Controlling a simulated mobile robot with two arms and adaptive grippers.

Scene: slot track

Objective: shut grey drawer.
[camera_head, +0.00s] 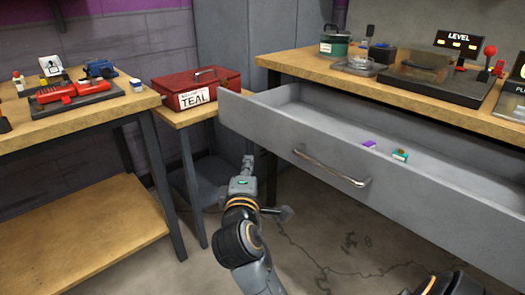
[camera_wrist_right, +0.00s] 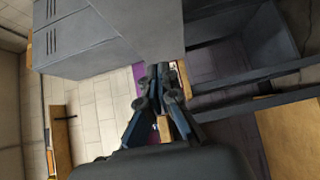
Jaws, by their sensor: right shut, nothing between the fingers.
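The grey drawer (camera_head: 420,207) is pulled out from under the right workbench. Its front has a silver bar handle (camera_head: 331,168). A purple block (camera_head: 369,144) and a teal item (camera_head: 400,154) lie inside it. My right gripper (camera_head: 248,161) is shut and empty. In the head view it appears just below the drawer front's left end, left of the handle; whether it touches the drawer is unclear. Its closed fingers also show in the right wrist view (camera_wrist_right: 159,76). My left gripper is not in view.
A red toolbox (camera_head: 196,91) labelled TEAL stands on a small table left of the drawer. A wooden table (camera_head: 100,103) with small items is at far left. The right workbench top (camera_head: 295,62) carries several devices. A grey cabinet (camera_head: 245,35) stands behind. Floor shows below the drawer.

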